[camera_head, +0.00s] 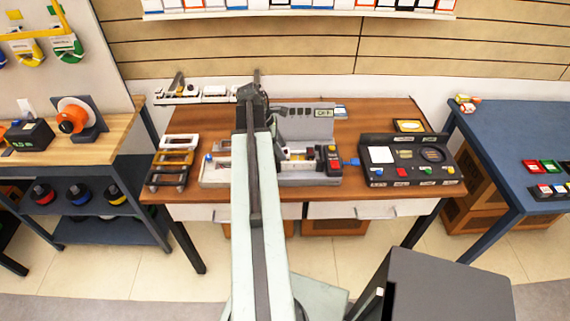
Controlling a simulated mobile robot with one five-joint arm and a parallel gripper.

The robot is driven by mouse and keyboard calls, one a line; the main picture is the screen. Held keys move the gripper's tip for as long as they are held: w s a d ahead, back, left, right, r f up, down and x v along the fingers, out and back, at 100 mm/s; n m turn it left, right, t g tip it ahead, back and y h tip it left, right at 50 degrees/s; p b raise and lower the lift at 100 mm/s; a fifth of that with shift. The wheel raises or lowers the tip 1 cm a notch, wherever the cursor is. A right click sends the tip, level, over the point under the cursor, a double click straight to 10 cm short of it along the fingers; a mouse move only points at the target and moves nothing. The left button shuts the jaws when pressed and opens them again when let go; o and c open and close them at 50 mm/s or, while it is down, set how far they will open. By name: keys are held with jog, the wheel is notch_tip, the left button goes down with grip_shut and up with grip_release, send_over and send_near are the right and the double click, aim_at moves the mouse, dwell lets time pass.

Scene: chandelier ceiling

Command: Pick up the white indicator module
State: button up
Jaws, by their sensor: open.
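I cannot tell for sure which thing is the white indicator module. Small white blocks (214,91) sit on a strip at the back left of the brown table, and a white square (380,156) lies on the black panel (410,175) at the right. My arm reaches forward over the middle of the table. My gripper (256,82) is at its far end, small and dark, near the table's back edge and just right of the white blocks. It is open; nothing shows in it. My arm hides part of the grey machine under it.
The grey machine (325,180) with red and yellow buttons fills the middle of the brown table (380,112). A wooden bench (85,140) is at the left, a blue table (510,125) at the right. Bare tabletop shows behind the panel.

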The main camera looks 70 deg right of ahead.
jog(key=shift+x, duration=0.9)
jog(key=shift+r, duration=0.15)
jog(key=c, duration=1.1)
jog(key=shift+r, duration=0.1)
notch_tip(320, 180, up, 10)
jog(key=p, duration=1)
